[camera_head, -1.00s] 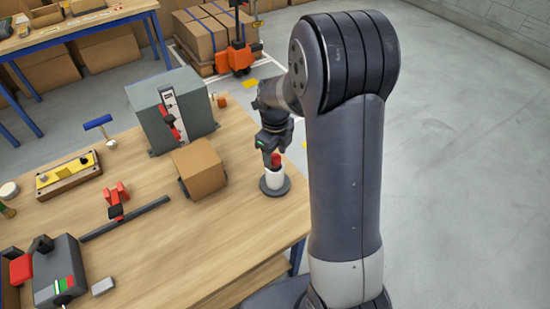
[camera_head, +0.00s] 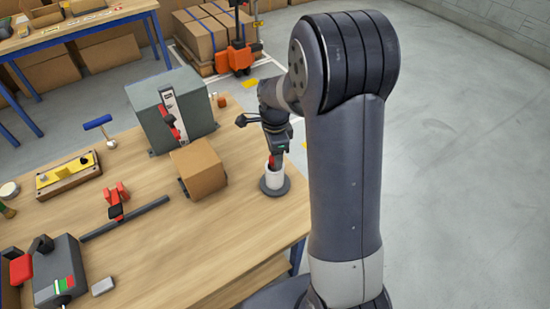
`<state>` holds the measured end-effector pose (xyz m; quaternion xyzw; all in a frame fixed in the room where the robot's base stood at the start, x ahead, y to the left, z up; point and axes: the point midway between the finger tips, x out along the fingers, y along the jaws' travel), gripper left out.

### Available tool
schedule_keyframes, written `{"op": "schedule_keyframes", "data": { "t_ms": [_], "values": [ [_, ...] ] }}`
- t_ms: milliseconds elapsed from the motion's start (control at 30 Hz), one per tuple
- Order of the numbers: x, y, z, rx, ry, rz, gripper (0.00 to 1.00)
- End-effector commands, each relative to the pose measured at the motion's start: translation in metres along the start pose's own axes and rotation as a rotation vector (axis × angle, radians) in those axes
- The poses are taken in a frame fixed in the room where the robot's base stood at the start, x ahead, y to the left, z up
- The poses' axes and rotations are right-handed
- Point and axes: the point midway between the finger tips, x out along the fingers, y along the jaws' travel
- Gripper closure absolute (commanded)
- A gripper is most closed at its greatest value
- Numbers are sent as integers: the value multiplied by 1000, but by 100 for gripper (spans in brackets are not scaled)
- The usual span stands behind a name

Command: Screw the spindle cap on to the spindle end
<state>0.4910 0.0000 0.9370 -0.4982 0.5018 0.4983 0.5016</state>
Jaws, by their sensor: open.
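A white upright cylinder (camera_head: 273,179) stands on a dark round base near the right edge of the wooden table; it appears to be the spindle end. A small red piece (camera_head: 272,160), seemingly the spindle cap, shows at the top of the cylinder, partly hidden by my gripper. My gripper (camera_head: 276,153) points down directly over the cylinder, open, with its fingers around or just beside the red piece. At this size I cannot tell whether the fingers touch it or how deep the cap sits.
A cardboard-coloured box (camera_head: 199,168) stands close left of the cylinder. A grey machine (camera_head: 150,105) with a red lever stands behind it. A small orange-red block (camera_head: 221,101) lies at the table's far edge.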

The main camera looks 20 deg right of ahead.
Motion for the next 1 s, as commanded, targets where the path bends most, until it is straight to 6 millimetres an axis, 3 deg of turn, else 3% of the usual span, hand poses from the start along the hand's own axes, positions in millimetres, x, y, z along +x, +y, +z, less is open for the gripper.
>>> {"op": "schedule_keyframes", "data": {
  "t_ms": [200,567,1000],
  "values": [
    [0,0,0,-230,0,0,47],
    [0,0,0,-433,0,0,47],
    [0,0,0,-924,0,0,47]
  ]
}}
